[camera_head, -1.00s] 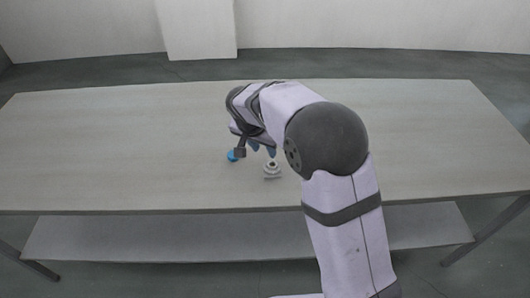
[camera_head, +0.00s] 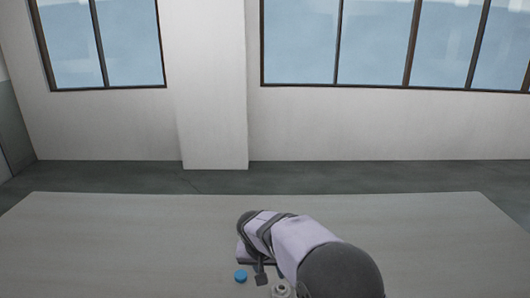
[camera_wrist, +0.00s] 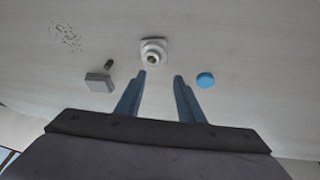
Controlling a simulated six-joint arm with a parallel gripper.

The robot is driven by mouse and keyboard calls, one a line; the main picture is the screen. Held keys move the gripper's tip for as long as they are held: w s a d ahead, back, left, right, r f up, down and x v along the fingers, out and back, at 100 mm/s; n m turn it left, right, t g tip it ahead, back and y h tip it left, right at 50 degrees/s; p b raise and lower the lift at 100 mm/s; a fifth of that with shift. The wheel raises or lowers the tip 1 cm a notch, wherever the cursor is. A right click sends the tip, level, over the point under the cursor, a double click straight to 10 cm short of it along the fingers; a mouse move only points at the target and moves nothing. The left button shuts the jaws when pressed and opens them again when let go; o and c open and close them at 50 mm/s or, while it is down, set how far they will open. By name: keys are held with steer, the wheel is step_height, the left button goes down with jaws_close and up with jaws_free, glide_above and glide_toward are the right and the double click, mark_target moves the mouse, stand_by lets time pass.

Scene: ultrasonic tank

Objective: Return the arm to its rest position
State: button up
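In the wrist view, the two blue fingers of my gripper (camera_wrist: 160,75) stand apart with nothing between them, so it is open and empty. In the head view, my arm (camera_head: 300,240) reaches out over the table, and the fingers are hidden or cannot be made out. A white round fitting on a squarish base (camera_wrist: 153,50) stands just beyond the fingertips in the wrist view. It shows partly at the bottom edge of the head view (camera_head: 281,290). A blue round cap (camera_wrist: 205,80) lies right of the fingers, and left of my arm in the head view (camera_head: 240,276).
A grey block (camera_wrist: 99,83) and a small dark cylinder (camera_wrist: 108,64) lie left of the fingers. A speckled patch (camera_wrist: 66,38) is farther left. The table (camera_head: 120,235) is bare on both sides of my arm. A wall with windows (camera_head: 340,40) stands behind it.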

steer(key=s+f+n, duration=0.1)
steer(key=s, duration=0.1)
steer(key=s+f+n+g, duration=0.1)
steer(key=s+f, duration=0.1)
steer(key=s+f+n+g, duration=0.1)
steer(key=s+f, duration=0.1)
steer(key=shift+d, duration=0.25)
steer(key=s+d+f+g+y, duration=0.15)
steer(key=s+d, duration=0.25)
steer(key=s, duration=0.8)
steer(key=s+d+g, duration=0.2)
steer(key=s+d, duration=0.3)
steer(key=s, duration=0.7)
steer(key=shift+m+t, duration=0.75)
steer(key=shift+m, duration=0.05)
steer(key=shift+w+d+r, duration=0.25)
steer(key=shift+d+r, duration=0.35)
steer(key=shift+w+d+r, duration=0.25)
steer(key=shift+d+r, duration=0.35)
steer(key=shift+d, duration=0.05)
steer(key=shift+w+d+r, duration=0.25)
steer(key=shift+d+r, duration=0.35)
